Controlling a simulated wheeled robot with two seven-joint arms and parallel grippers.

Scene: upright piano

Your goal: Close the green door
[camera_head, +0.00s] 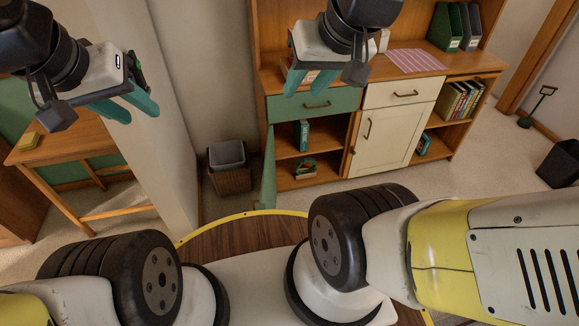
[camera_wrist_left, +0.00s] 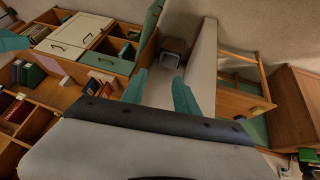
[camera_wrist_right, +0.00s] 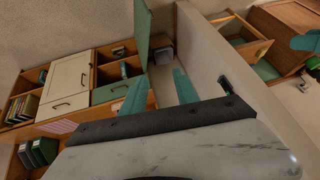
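The green door (camera_head: 268,168) stands open at the left end of the wooden cabinet (camera_head: 330,112), swung outward and seen nearly edge-on. It also shows in the left wrist view (camera_wrist_left: 151,22) and the right wrist view (camera_wrist_right: 142,25). The shelf compartment beside it is exposed. My left gripper (camera_head: 132,108) is open and empty, left of the door and apart from it, in front of the wall edge. My right gripper (camera_head: 311,84) is open and empty, above the door and in front of the green drawer (camera_head: 314,104) in the head view. Neither gripper touches the door.
A white door (camera_head: 386,140) and white drawer (camera_head: 404,91) are shut to the right. A waste basket (camera_head: 229,168) stands left of the green door. A partition wall (camera_head: 160,120) separates the cabinet from a wooden desk (camera_head: 68,138). Carpet in front of the cabinet is clear.

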